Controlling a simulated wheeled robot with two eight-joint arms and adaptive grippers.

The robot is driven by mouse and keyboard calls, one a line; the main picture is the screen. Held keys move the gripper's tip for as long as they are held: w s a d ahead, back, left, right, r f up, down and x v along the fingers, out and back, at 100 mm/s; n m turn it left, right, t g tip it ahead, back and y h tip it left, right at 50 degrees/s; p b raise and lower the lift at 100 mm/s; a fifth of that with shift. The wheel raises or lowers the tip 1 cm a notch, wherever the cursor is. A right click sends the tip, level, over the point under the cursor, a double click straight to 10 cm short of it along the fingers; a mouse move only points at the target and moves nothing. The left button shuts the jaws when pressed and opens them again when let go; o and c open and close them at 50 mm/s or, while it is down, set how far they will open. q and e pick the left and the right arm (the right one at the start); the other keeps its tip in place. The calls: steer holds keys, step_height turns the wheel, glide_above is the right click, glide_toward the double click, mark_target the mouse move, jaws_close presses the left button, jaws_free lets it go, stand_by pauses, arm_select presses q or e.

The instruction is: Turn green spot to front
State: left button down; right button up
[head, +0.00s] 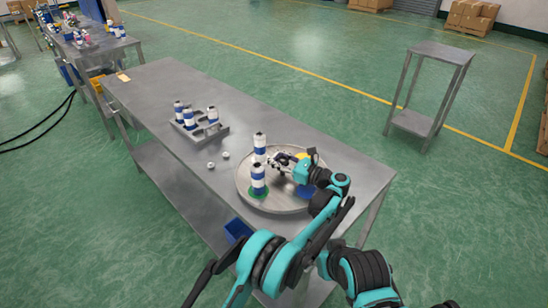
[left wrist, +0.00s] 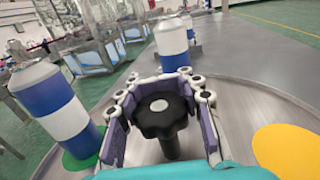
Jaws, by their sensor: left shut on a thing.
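A round grey turntable (head: 285,208) lies on the near end of the metal table. A green spot (head: 266,194) on its near-left part is partly covered by a blue-and-white can (head: 258,180); the green spot (left wrist: 85,160) shows at lower left in the left wrist view. A yellow spot (head: 302,156) is on the far side and a blue spot (head: 305,192) on the near-right side. My left gripper (head: 283,162) is at the turntable's middle, shut on a black lobed knob (left wrist: 160,113), with a finger on each side. My right gripper is out of view.
A second can (head: 260,142) stands at the turntable's far-left part, close to my left gripper. A grey rack (head: 203,133) with several cans and two small caps (head: 226,155) are further left.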

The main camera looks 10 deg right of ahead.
arm_select(q)
steer(key=c, duration=1)
jaws_free()
step_height(320, 180, up, 10)
